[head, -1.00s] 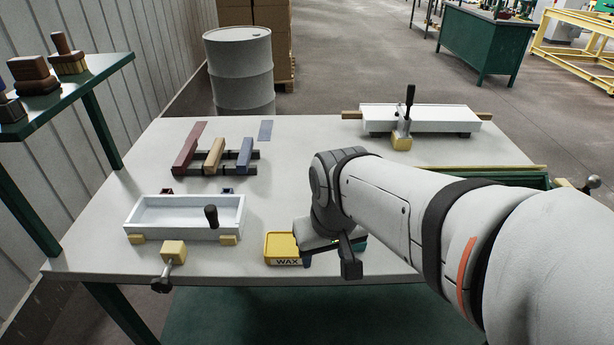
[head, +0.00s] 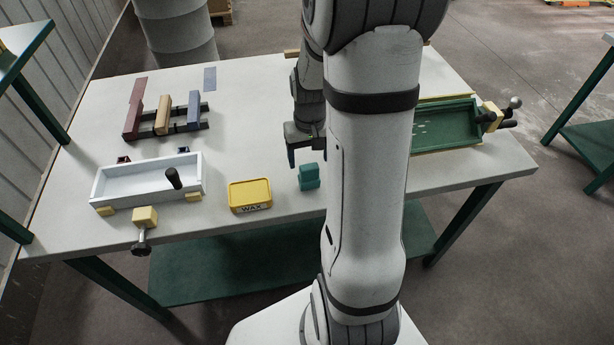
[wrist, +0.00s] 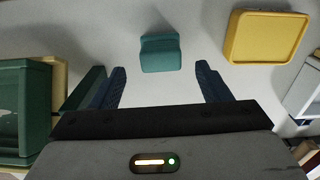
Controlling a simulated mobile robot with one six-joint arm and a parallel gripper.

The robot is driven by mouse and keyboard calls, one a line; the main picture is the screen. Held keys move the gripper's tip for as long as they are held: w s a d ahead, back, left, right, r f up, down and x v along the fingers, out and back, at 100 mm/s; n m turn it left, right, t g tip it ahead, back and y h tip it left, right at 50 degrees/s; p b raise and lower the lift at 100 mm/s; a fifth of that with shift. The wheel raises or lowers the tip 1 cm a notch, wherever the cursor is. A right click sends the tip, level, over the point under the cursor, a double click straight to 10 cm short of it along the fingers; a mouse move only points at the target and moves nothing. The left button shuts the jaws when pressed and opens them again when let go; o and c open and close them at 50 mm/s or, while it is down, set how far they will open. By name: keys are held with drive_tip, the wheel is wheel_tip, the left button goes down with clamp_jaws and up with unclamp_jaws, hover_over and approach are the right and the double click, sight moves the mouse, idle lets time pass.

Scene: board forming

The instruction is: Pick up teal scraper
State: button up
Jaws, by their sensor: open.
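The teal scraper (head: 309,176) stands on the pale table top near its front edge, to the right of the yellow wax tin. In the wrist view the scraper (wrist: 160,53) lies ahead of and between the two blue fingers, apart from both. My gripper (wrist: 160,85) is open and empty. In the head view my gripper (head: 303,154) hangs above the table just behind the scraper, with one finger clearly showing and the rest partly hidden by my arm.
The yellow wax tin (head: 250,194) sits close to the scraper. A white tray mould (head: 148,180) with clamps stands at the left. A green tray (head: 445,126) lies at the right. Wooden and coloured bars (head: 163,115) rest on a rack behind.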

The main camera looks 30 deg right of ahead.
sight(309, 167)
wheel_tip(309, 167, down, 5)
drive_tip(key=shift+s+a+p, duration=0.1)
drive_tip(key=shift+p, duration=0.35)
drive_tip(key=c, duration=1.4)
